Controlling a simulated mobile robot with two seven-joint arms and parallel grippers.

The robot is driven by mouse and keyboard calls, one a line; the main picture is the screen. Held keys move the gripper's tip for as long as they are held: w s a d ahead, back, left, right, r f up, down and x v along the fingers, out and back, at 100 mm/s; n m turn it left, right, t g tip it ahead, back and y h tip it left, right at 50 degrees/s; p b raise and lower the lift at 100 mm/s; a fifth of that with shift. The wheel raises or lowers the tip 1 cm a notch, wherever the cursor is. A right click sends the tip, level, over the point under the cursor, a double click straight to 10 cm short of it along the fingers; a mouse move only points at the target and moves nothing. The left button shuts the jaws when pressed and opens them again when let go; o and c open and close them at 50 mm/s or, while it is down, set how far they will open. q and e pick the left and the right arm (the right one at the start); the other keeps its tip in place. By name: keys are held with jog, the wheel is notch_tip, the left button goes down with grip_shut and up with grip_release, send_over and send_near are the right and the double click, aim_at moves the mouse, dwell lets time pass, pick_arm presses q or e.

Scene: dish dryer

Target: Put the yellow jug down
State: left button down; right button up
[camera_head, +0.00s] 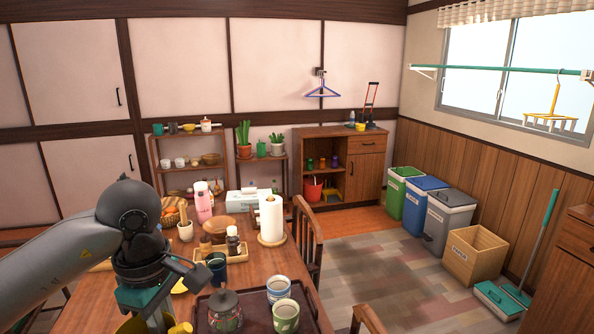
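My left arm comes in from the left, and its gripper (157,316) points down over the near left part of the wooden table (262,264). Yellow surfaces, seemingly of the yellow jug (181,328), show on both sides of the gripper at the bottom edge of the view. Most of the jug is hidden by the gripper or cut off by the frame. The fingertips are also hidden, so I cannot tell whether they grip the jug or whether it touches the table. My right gripper is not in view.
A dark tray (255,318) with a glass jar (225,310) and two cups (286,316) lies right of the gripper. A dark mug (217,268), paper roll (272,218) and pink bottle (203,202) stand farther back. A chair (307,235) borders the table's right side.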

pick_arm(q)
jog(key=s+d+m, duration=0.3)
jog(key=s+m, duration=0.2)
jog(key=m, duration=1)
jog(key=shift+d+f+m, duration=0.25)
jog(key=shift+d+m, duration=0.05)
jog(key=shift+d, duration=0.1)
